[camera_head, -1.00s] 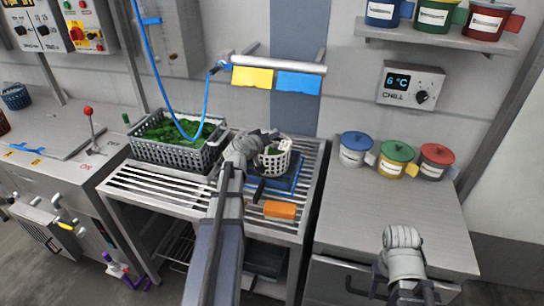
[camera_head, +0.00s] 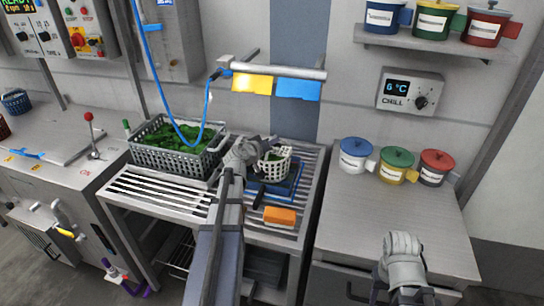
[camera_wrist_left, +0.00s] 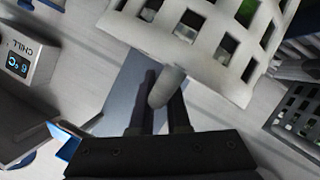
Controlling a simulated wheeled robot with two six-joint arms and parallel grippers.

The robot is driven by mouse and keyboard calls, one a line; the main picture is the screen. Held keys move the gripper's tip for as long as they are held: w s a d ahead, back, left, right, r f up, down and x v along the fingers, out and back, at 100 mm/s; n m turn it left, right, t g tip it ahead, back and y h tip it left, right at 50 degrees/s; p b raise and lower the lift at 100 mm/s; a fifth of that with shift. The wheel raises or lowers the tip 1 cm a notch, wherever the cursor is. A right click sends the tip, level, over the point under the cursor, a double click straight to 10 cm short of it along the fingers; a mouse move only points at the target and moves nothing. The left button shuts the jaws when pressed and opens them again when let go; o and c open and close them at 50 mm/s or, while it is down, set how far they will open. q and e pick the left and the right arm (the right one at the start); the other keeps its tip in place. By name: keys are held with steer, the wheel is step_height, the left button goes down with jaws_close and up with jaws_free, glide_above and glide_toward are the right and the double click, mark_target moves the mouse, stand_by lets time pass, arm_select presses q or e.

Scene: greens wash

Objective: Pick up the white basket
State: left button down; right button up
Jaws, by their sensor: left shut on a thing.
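The white basket (camera_head: 273,166) is a small slotted tub with green leaves inside. It sits over a blue tray or scale (camera_head: 282,192) on the slatted steel rack, in the middle of the head view. My left gripper (camera_head: 262,146) is at the basket's left rear side. In the left wrist view the white slotted wall (camera_wrist_left: 190,35) fills the top, and the fingers (camera_wrist_left: 165,100) are shut on a pale rounded piece just below it. I cannot tell whether the basket is clear of its support. My right gripper (camera_head: 402,268) is low on the right, its fingers not clearly shown.
A large grey basket of greens (camera_head: 172,158) stands left of the white basket. An orange block (camera_head: 279,215) lies in front. Lidded pots (camera_head: 397,164) stand at the back of the right counter, whose middle is clear. A blue hose (camera_head: 150,70) hangs behind.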

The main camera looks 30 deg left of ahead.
arm_select(q)
steer(key=shift+r, duration=0.2)
step_height(320, 180, up, 10)
steer(key=p, duration=1)
steer(key=shift+f, duration=0.2)
steer(key=shift+d, duration=0.1)
stand_by(0.3)
